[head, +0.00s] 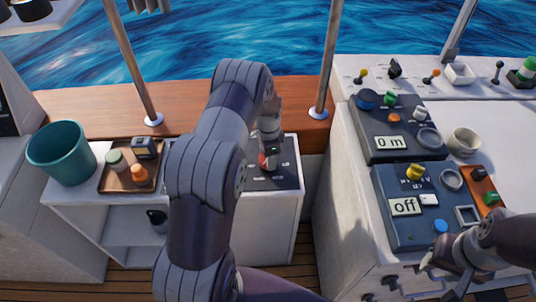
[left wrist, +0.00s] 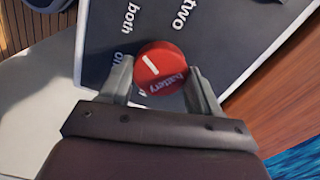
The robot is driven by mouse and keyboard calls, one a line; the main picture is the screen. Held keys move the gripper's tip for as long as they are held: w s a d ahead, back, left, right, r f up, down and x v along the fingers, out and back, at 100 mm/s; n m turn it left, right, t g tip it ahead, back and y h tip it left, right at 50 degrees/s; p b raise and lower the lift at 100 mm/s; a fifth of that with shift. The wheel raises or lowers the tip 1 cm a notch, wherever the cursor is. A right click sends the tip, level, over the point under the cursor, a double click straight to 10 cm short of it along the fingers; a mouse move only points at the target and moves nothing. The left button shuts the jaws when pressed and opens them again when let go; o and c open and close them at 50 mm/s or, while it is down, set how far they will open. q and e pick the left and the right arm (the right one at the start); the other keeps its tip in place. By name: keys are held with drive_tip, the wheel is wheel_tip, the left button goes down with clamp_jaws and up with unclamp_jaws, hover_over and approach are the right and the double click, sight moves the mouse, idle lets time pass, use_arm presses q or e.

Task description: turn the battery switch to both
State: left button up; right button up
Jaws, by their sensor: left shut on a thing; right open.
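The battery switch is a round red knob (left wrist: 161,68) with a white mark and the word "battery". It sits on a dark panel (left wrist: 225,40) with the labels "two" and "both" and a partly covered third label. My left gripper (left wrist: 162,88) is shut on the knob, one finger on each side. The white mark slants on the knob's left part; which label it points to is hard to tell. In the head view the red knob (head: 264,161) shows under my left gripper (head: 269,145), partly hidden. My right gripper (head: 442,274) is open and empty by the right console.
A teal bucket (head: 62,152) and a brown tray (head: 118,182) with small items stand on the left counter. The right console carries dark panels reading "0 m" (head: 388,143) and "off" (head: 405,207). Metal posts (head: 133,65) rise from the wooden ledge.

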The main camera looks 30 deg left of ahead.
use_arm(q)
drive_tip(key=o, duration=1.1)
drive_tip(key=shift+c, duration=0.2)
wheel_tip(320, 180, up, 13)
drive_tip(key=shift+b, duration=0.35)
drive_tip(key=shift+f, duration=0.1)
